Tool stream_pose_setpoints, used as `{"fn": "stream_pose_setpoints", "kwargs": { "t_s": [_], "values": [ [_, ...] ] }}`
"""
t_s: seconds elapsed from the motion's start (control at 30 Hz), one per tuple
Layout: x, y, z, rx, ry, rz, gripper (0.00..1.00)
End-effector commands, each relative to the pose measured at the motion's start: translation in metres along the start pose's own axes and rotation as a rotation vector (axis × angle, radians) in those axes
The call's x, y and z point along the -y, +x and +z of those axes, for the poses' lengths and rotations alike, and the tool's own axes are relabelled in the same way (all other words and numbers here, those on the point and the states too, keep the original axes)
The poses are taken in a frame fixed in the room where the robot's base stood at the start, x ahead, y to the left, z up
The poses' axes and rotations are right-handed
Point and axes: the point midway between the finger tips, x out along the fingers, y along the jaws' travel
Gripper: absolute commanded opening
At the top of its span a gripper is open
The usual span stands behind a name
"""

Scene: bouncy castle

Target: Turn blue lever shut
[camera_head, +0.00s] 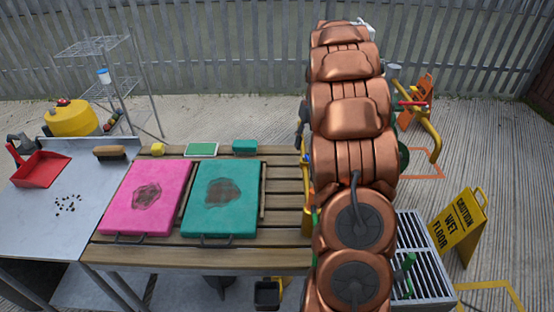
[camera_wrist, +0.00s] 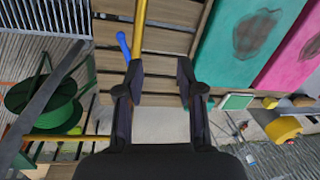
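The blue lever (camera_wrist: 123,44) shows in the wrist view as a short blue handle beside a yellow pipe (camera_wrist: 140,22), just beyond my left fingertip. My gripper (camera_wrist: 160,70) is open with nothing between its fingers. The lever and pipe are near the left finger, and I cannot tell whether they touch it. In the head view my copper-coloured arm hides the gripper and most of the lever area. Only a sliver of yellow pipe (camera_head: 306,190) shows along the arm's left edge.
A slatted bench holds a pink pad (camera_head: 165,178) and a teal pad (camera_head: 240,215), both stained. A green reel (camera_wrist: 50,112) is left in the wrist view. A red handle (camera_head: 412,103), a metal grate (camera_head: 425,245) and a wet-floor sign (camera_head: 459,226) stand right of my arm.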

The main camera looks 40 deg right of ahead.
Motion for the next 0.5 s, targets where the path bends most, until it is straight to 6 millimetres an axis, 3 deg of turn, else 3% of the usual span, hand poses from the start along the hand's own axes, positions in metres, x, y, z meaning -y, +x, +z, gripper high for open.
{"fn": "stream_pose_setpoints", "kwargs": {
  "t_s": [0.5],
  "values": [
    [0.065, -0.013, 0.048, 0.036, -0.027, 0.037, 0.37]
  ]
}}
